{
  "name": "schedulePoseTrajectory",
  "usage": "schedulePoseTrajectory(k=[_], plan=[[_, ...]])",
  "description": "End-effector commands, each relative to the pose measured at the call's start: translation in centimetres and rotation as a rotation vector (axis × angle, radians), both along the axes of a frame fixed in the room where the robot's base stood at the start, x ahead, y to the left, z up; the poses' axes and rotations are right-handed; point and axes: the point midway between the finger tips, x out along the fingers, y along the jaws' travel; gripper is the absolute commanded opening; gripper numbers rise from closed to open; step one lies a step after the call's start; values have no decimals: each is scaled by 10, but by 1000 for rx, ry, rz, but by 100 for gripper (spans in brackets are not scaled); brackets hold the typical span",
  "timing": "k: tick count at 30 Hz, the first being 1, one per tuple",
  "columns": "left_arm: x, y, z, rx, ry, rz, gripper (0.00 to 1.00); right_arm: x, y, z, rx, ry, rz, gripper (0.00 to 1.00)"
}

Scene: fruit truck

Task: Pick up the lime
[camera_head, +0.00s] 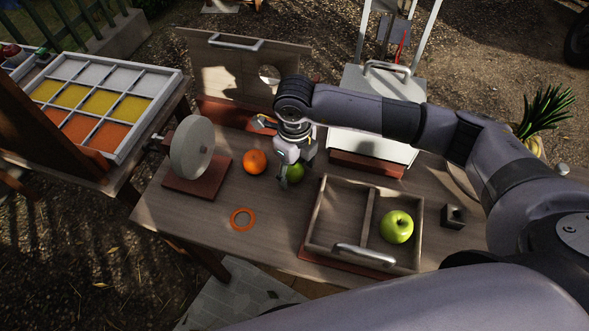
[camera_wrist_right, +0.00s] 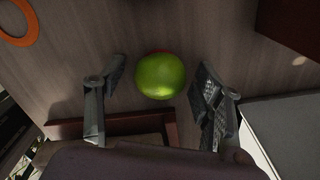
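The lime (camera_head: 296,173) is green and lies on the wooden table, partly hidden behind my right gripper (camera_head: 287,175) in the head view. In the right wrist view, the lime (camera_wrist_right: 160,76) sits a little beyond and between the two fingertips of my right gripper (camera_wrist_right: 163,85). The fingers are spread wide with a gap on each side of the lime. Neither finger seems to touch it. My left gripper is not in view.
An orange (camera_head: 255,161) lies just left of the lime. An orange ring (camera_head: 243,219) lies nearer the front. A wooden tray (camera_head: 311,232) with a green apple (camera_head: 396,227) stands to the right. A round disc on a stand (camera_head: 192,147) is at the left.

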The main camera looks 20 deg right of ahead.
Motion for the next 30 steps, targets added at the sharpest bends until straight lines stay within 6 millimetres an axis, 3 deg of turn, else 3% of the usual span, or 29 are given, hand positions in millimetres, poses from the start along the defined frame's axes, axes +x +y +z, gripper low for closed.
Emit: schedulePoseTrajectory(k=[21,30], plan=[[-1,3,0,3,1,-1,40,0,0,1,0,0,0,11],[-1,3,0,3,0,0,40,0,0,3,1,-1,0,11]])
